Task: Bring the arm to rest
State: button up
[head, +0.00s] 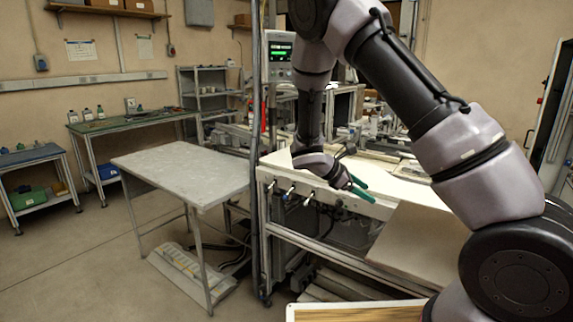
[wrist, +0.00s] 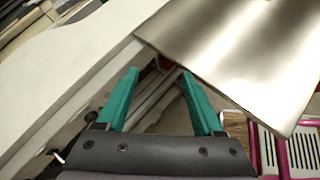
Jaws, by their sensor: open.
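My gripper (head: 363,191) has green fingers and hangs at the front edge of the white workbench (head: 398,183) in the head view. In the wrist view its two fingers (wrist: 158,74) stand apart with nothing between them. Behind the gap the bench edge and the darker space below it show. My arm is bent, coming in from the right of the head view and reaching down to the bench. I cannot tell whether the fingers touch the bench edge.
A beige panel (head: 420,238) juts from the bench close to the gripper; it also shows in the wrist view (wrist: 245,50). A pale table (head: 180,171) with a bare top stands to the left. A post (head: 256,120) rises between them. Open floor (head: 75,265) lies at the left.

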jog(key=s+r+m+t+y, duration=0.2)
jog(key=s+r+m+y, duration=0.4)
jog(key=s+r+m, duration=0.5)
jog(key=s+d+r+m+t+y, duration=0.1)
jog(key=s+r+m+y, duration=0.5)
jog(key=r, duration=1.2)
jog(key=s+m+t, duration=0.1)
jog(key=s+m, duration=0.3)
jog(key=s, duration=0.2)
jog(key=shift+s+r+m+t+y, duration=0.15)
jog(key=shift+s+m+t+y, duration=0.1)
jog(key=shift+m+t+y, duration=0.15)
